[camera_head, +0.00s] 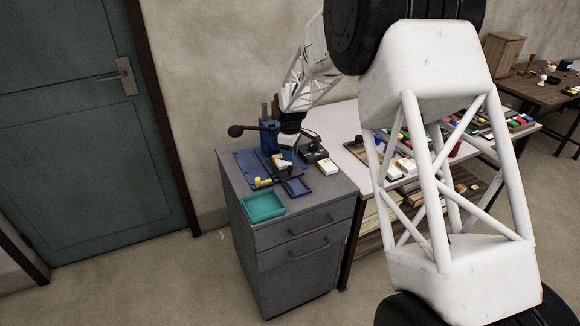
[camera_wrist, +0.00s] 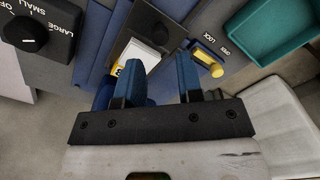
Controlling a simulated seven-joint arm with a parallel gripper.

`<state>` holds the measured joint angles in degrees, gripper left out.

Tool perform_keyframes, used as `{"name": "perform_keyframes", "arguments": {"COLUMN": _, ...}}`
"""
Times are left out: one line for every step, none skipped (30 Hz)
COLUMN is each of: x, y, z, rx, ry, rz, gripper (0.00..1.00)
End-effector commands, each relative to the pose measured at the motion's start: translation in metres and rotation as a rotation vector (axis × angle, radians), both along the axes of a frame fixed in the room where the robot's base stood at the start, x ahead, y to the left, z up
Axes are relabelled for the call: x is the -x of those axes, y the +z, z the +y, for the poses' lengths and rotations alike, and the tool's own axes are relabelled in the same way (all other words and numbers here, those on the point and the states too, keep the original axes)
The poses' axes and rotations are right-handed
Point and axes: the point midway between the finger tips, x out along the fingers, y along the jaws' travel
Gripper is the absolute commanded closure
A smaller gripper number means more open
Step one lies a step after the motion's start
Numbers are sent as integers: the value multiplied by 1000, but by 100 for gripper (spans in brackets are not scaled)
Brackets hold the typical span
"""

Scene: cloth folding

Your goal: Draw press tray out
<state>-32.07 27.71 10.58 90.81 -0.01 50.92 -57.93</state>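A blue press (camera_head: 246,165) stands on the grey cabinet, with a black ball-ended lever (camera_head: 237,130) at its upper left. A small blue tray with a dark inside (camera_head: 297,187) lies at its front; I cannot tell how it joins the press. My gripper (camera_head: 286,154) is low over the press. In the wrist view its blue fingers (camera_wrist: 160,70) are apart, close to a white and yellow piece (camera_wrist: 137,54); contact is unclear.
A teal tray (camera_head: 263,206) lies at the cabinet's front left corner. A black dial box (camera_wrist: 38,30) is close at the left in the wrist view. A pale table (camera_head: 345,123) with several small items adjoins the cabinet at right. A green door (camera_head: 70,120) is at left.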

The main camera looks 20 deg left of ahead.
Motion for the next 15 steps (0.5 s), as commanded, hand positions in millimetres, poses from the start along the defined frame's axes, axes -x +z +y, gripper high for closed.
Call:
{"name": "perform_keyframes", "arguments": {"x": 0, "y": -7, "z": 0, "rx": 1, "ry": 0, "rz": 1, "gripper": 66}}
{"name": "perform_keyframes", "arguments": {"x": 0, "y": -10, "z": 0, "rx": 1, "ry": 0, "rz": 1, "gripper": 66}}
{"name": "perform_keyframes", "arguments": {"x": 0, "y": -15, "z": 0, "rx": 1, "ry": 0, "rz": 1, "gripper": 66}}
{"name": "perform_keyframes", "arguments": {"x": 0, "y": -19, "z": 0, "rx": 1, "ry": 0, "rz": 2, "gripper": 66}}
{"name": "perform_keyframes", "arguments": {"x": 0, "y": -23, "z": 0, "rx": 1, "ry": 0, "rz": 2, "gripper": 66}}
{"name": "perform_keyframes", "arguments": {"x": 0, "y": -28, "z": 0, "rx": 1, "ry": 0, "rz": 2, "gripper": 66}}
{"name": "perform_keyframes", "arguments": {"x": 0, "y": -31, "z": 0, "rx": 1, "ry": 0, "rz": 2, "gripper": 66}}
{"name": "perform_keyframes", "arguments": {"x": 0, "y": -35, "z": 0, "rx": 1, "ry": 0, "rz": 1, "gripper": 66}}
{"name": "perform_keyframes", "arguments": {"x": 0, "y": -39, "z": 0, "rx": 0, "ry": 0, "rz": 0, "gripper": 66}}
{"name": "perform_keyframes", "arguments": {"x": 0, "y": -42, "z": 0, "rx": 0, "ry": 0, "rz": 0, "gripper": 66}}
{"name": "perform_keyframes", "arguments": {"x": 0, "y": -45, "z": 0, "rx": 0, "ry": 0, "rz": 0, "gripper": 66}}
{"name": "perform_keyframes", "arguments": {"x": 0, "y": -48, "z": 0, "rx": 0, "ry": 0, "rz": 1, "gripper": 66}}
{"name": "perform_keyframes", "arguments": {"x": 0, "y": -51, "z": 0, "rx": 1, "ry": 0, "rz": 1, "gripper": 66}}
{"name": "perform_keyframes", "arguments": {"x": 0, "y": -53, "z": 0, "rx": 0, "ry": 0, "rz": 1, "gripper": 66}}
{"name": "perform_keyframes", "arguments": {"x": 0, "y": -55, "z": 0, "rx": 0, "ry": 0, "rz": 0, "gripper": 66}}
